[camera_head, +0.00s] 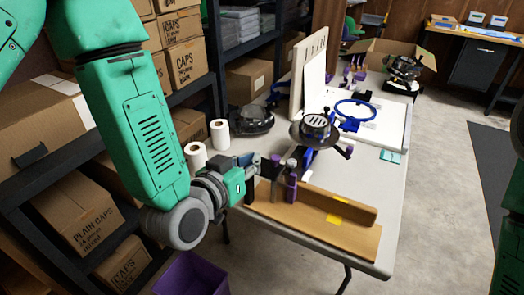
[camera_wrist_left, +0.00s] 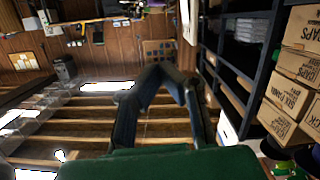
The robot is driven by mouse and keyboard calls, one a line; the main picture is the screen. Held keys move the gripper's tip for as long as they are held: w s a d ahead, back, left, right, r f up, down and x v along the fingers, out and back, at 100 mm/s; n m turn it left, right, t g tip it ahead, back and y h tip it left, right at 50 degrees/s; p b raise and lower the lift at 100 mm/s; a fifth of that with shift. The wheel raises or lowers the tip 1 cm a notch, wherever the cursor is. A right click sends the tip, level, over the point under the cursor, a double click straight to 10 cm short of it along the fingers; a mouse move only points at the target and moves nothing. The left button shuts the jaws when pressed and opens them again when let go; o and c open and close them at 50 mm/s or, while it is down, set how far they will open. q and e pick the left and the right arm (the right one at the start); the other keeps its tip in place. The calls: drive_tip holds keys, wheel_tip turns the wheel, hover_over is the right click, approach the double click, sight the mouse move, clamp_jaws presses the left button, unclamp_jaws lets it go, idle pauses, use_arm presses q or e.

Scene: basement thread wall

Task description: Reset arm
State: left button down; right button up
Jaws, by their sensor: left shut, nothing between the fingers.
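My left arm (camera_head: 125,110) is green and comes in from the upper left of the head view. My left gripper (camera_head: 268,168) is over the near left part of the table (camera_head: 384,190), by a small purple-based item (camera_head: 291,188). In the left wrist view its dark fingers (camera_wrist_left: 160,72) come together at the tips, shut with nothing between them. Whether it touches the purple-based item I cannot tell. My right gripper is not in view; only a green part of my own body shows at the right edge of the head view.
A cardboard strip (camera_head: 310,225) lies along the table's near edge. Shelves with boxes (camera_head: 75,217) stand at left. Floor at right (camera_head: 435,215) is clear.

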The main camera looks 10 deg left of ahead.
use_arm(q)
drive_tip(key=s+a+f+g+y, duration=0.1)
drive_tip(key=s+a+f+g, duration=0.2)
drive_tip(key=s+f, duration=0.35)
drive_tip(key=s+a+f+g+y, duration=0.1)
drive_tip(key=s+a+f+g, duration=0.25)
drive_tip(key=f, duration=0.65)
drive_tip(key=s+a+f+g+y, duration=0.1)
drive_tip(key=s+a+f+g, duration=0.1)
drive_tip(key=s, duration=0.4)
drive_tip(key=s+a+f+g, duration=0.3)
drive_tip(key=s+f, duration=0.2)
drive_tip(key=s, duration=0.1)
drive_tip(key=s+a+f+n+g+y, duration=0.1)
drive_tip(key=s+a+f+g, duration=0.2)
drive_tip(key=s, duration=0.3)
drive_tip(key=shift+a+f+y, duration=0.25)
drive_tip(key=shift+f+y, duration=0.05)
drive_tip(key=shift+f, duration=0.15)
drive_tip(key=shift+s, duration=0.15)
